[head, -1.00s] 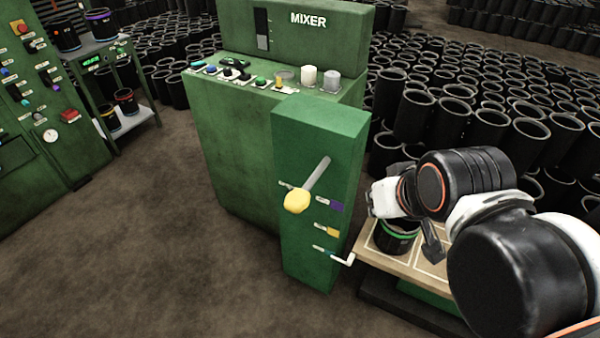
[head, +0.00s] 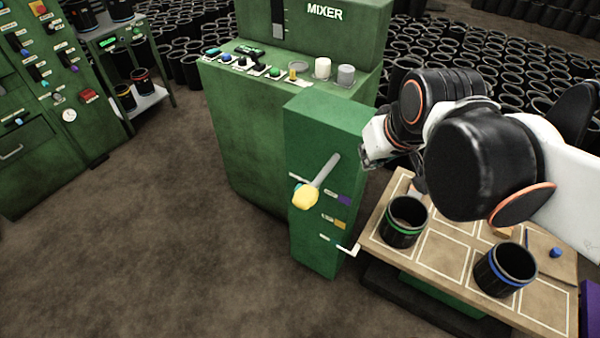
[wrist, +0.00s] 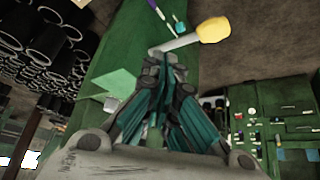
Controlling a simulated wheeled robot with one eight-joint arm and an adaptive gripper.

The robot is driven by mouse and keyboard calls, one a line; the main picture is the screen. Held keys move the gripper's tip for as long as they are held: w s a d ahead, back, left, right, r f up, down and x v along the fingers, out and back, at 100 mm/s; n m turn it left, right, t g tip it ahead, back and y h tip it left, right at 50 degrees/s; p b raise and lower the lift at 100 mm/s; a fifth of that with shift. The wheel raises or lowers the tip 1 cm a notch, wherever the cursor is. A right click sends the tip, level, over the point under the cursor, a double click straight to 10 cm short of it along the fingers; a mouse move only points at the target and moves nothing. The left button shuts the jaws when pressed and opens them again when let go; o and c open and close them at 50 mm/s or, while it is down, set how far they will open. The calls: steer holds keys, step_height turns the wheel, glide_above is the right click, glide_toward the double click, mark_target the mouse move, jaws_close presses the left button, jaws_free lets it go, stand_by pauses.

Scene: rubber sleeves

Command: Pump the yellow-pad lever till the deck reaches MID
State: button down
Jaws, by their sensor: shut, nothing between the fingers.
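The lever's yellow pad (head: 306,196) is at the lower-left end of a grey rod (head: 325,172) on the green pedestal (head: 318,225). In the wrist view the yellow pad (wrist: 213,30) is at the upper right, beyond my fingers. The deck (head: 440,245) is a wooden top with white outlined cells, right of the pedestal. A white pointer (head: 350,251) at its corner is level with the lowest, teal-marked tag (head: 326,238). Purple (head: 344,199) and yellow (head: 340,224) tags sit above; their lettering is unreadable. My gripper (wrist: 165,65) is shut and empty, apart from the pad.
A green-banded sleeve (head: 402,235) and a blue-banded sleeve (head: 505,285) stand on the deck. The mixer cabinet (head: 240,130) stands behind the pedestal. Many black sleeves fill the floor behind. The floor (head: 170,240) left of the pedestal is clear.

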steer(key=w+a+r+n+g+p, duration=0.1)
steer(key=w+a+r+p, duration=0.1)
steer(key=w+a+p, duration=0.3)
steer(key=w+a+r+n+g+p, duration=0.1)
steer(key=w+r+p, duration=0.25)
steer(key=w, duration=0.35)
steer(key=n+g+p, duration=0.2)
steer(key=n+g, duration=0.2)
steer(key=n, duration=0.3)
glide_above(300, 190)
step_height(300, 190, down, 7)
steer(key=shift+w+h, duration=0.1)
steer(key=shift+h, duration=0.2)
steer(key=shift+d+f, duration=0.1)
step_height(300, 190, down, 14)
steer(key=b, duration=0.4)
steer(key=shift+b, duration=0.35)
